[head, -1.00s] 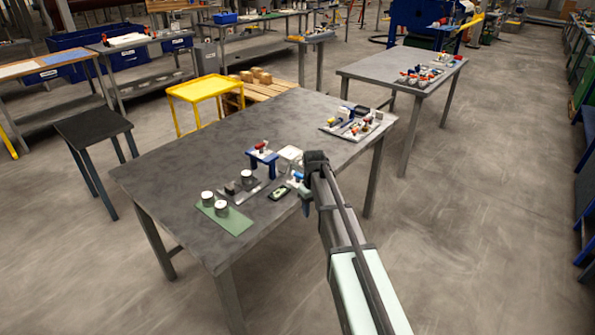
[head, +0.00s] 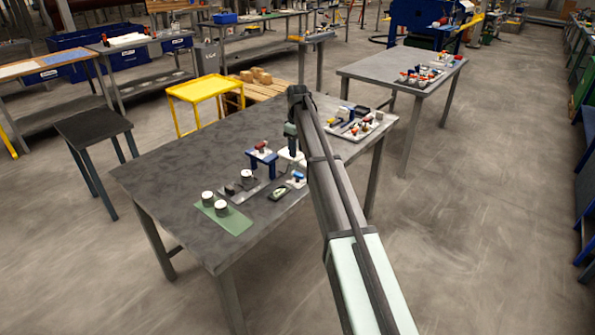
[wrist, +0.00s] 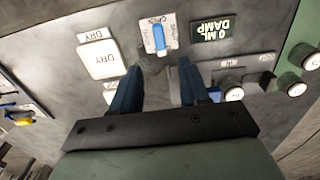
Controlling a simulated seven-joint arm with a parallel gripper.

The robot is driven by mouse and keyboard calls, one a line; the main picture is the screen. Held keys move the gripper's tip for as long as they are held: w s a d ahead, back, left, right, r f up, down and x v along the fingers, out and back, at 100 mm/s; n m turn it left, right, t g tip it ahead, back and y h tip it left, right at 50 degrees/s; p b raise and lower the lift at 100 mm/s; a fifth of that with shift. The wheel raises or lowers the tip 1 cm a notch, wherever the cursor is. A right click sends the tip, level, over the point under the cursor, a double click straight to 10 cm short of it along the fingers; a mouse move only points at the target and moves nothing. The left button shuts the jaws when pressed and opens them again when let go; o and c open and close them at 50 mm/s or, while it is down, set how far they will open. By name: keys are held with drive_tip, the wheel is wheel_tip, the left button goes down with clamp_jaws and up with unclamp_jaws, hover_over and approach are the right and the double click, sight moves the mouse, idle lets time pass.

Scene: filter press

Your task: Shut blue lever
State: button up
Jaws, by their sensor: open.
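The blue lever (wrist: 158,37) sits on a small white plate (wrist: 147,45) with an OPEN label at its upper edge in the wrist view. The lever lies lengthwise, roughly up and down in that picture; I cannot tell which end is its handle. In the head view my gripper (head: 292,150) hangs above the table, behind the lever.
A dark display (wrist: 212,29) reading "0 ML DAMP" and a white block (wrist: 101,57) marked DRY flank the lever plate. The table's left part is clear.

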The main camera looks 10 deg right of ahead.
sight(298, 173)
wheel_tip(298, 173, down, 10)
drive_tip(key=shift+f, duration=0.1)
idle(0.4)
drive_tip(key=shift+c, duration=0.2)
clamp_jaws()
